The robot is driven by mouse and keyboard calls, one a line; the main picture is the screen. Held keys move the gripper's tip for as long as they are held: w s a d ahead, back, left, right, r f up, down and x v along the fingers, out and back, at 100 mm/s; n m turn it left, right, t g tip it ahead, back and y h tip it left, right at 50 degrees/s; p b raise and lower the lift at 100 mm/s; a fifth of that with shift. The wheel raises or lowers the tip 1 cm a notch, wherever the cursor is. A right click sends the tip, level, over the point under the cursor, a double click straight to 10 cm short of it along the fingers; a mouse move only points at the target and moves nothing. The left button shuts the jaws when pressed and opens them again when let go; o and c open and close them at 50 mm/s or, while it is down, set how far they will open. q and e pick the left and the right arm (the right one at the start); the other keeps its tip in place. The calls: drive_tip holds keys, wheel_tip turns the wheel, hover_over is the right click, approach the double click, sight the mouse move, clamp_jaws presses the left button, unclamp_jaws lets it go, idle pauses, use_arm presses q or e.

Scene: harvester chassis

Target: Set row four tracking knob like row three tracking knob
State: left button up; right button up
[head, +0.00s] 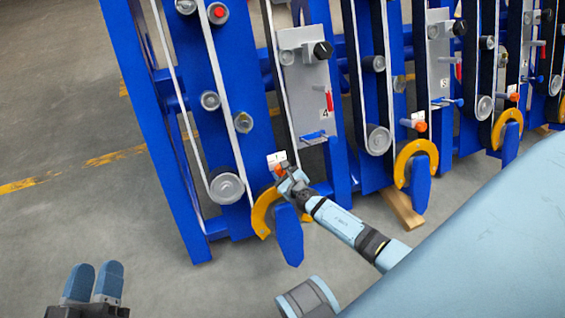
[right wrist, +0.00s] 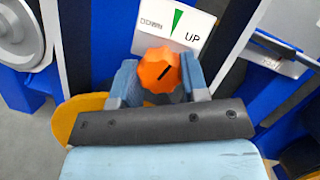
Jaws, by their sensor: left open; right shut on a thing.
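The row four tracking knob (right wrist: 158,70) is orange and faceted, with a short black line slanting toward the upper right. The label behind it (right wrist: 176,28) reads DOWN at left and UP at right, with a green wedge between. My right gripper (right wrist: 158,88) is shut on this knob, one finger on each side. In the head view the right gripper (head: 288,180) is at the foot of the plate marked 4 (head: 305,90). A similar orange knob (head: 421,127) shows on the neighbouring row to the right; its setting is too small to read. My left gripper (head: 97,272) is open and empty over the floor.
Blue row frames with belts and rollers fill the back and right. A yellow curved guard (head: 262,215) and a blue pointed tip (head: 289,238) are close below the right gripper. A wooden block (head: 403,210) lies on the floor. The floor at left is clear.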

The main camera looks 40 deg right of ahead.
drive_tip(key=m, duration=0.2)
drive_tip(key=shift+f+m+h+b, duration=0.1)
drive_tip(key=shift+m+h+b, duration=0.25)
drive_tip(key=shift+m+h, duration=0.05)
use_arm(q)
drive_tip(key=shift+f+g, duration=0.5)
drive_tip(key=shift+f, duration=0.55)
use_arm(e)
drive_tip(key=shift+m+h, duration=0.5)
drive_tip(key=shift+m, duration=0.9)
use_arm(q)
drive_tip(key=shift+f+b, duration=0.1)
drive_tip(key=shift+b, duration=0.2)
drive_tip(key=shift+d, duration=0.1)
use_arm(e)
drive_tip(key=o, duration=0.9)
drive_tip(key=shift+o, duration=0.2)
drive_tip(key=shift+s+a, duration=0.1)
use_arm(q)
drive_tip(key=r+p, duration=0.1)
drive_tip(key=r, duration=0.1)
drive_tip(key=r+t+p, duration=0.2)
drive_tip(key=r, duration=0.1)
drive_tip(key=shift+s+a+r+p, duration=0.1)
drive_tip(key=shift+a+r+p, duration=0.2)
drive_tip(key=shift+p, duration=0.1)
use_arm(e)
drive_tip(key=v, duration=1.3)
drive_tip(key=shift+s, duration=0.35)
